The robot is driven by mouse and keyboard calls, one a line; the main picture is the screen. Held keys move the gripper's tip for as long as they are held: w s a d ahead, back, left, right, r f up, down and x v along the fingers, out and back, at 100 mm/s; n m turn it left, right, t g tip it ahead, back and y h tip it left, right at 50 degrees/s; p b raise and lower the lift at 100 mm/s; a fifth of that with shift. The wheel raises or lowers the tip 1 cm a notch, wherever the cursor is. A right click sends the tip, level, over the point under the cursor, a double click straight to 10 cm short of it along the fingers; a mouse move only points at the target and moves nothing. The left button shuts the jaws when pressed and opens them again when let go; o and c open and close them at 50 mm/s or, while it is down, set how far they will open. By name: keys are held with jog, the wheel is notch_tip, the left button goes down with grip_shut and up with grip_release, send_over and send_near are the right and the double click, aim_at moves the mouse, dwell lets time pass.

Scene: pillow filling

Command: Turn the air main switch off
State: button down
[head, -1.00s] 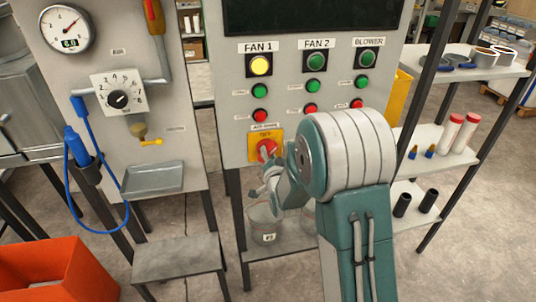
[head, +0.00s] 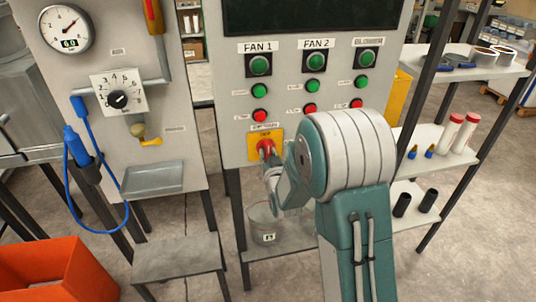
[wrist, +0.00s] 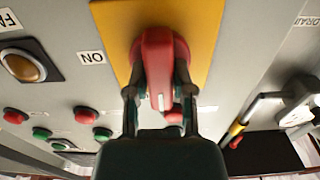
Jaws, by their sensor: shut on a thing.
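The air main switch is a red rotary handle (head: 265,147) on a yellow plate (head: 254,152) below the fan buttons. In the wrist view the red handle (wrist: 158,62) stands lengthwise in the picture on the yellow plate (wrist: 205,25). An ON label (wrist: 91,57) is left of the plate there. My gripper (wrist: 157,97) has one finger on each side of the handle and is shut on it. In the head view my gripper (head: 268,172) is at the switch, partly hidden by my arm.
The FAN 1 lamp (head: 259,65) looks dark green, like the FAN 2 lamp (head: 315,62). Green and red buttons sit below. A bucket (head: 264,225) stands under the switch. A shelf (head: 450,158) is at the right, a dial panel (head: 160,60) at the left.

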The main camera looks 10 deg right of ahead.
jog(key=shift+f, duration=0.3)
jog(key=shift+c, duration=2.4)
grip_release()
jog(key=shift+r, duration=0.15)
jog(key=s, duration=1.2)
jog(key=shift+a, duration=0.1)
